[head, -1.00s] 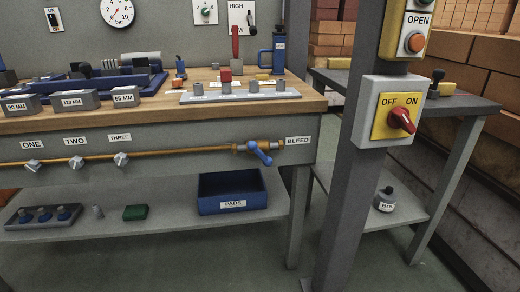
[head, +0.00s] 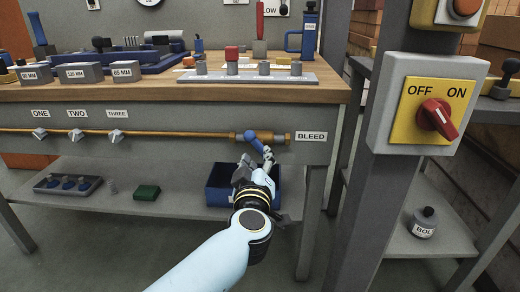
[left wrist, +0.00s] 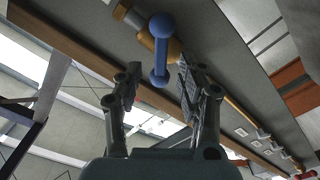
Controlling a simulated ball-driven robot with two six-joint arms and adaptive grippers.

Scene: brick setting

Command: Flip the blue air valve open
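The blue air valve (head: 252,139) sits on the brass pipe beside the BLEED label, its lever slanting down to the right. In the left wrist view the blue lever (left wrist: 161,52) has round ends and stands on a brass body. My left gripper (head: 257,168) is just below the valve, covering the front of a blue bin. In the left wrist view my left gripper (left wrist: 155,88) is open, with its two fingers apart. The lever's near end shows in the gap between them; I cannot tell whether either finger touches it. My right gripper is not in view.
The BLEED label (head: 310,136) is right of the valve, and the workbench edge (head: 170,92) runs above it. The blue bin (head: 215,187) stands on the shelf below. A post with a red OFF/ON switch (head: 437,118) rises at the right.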

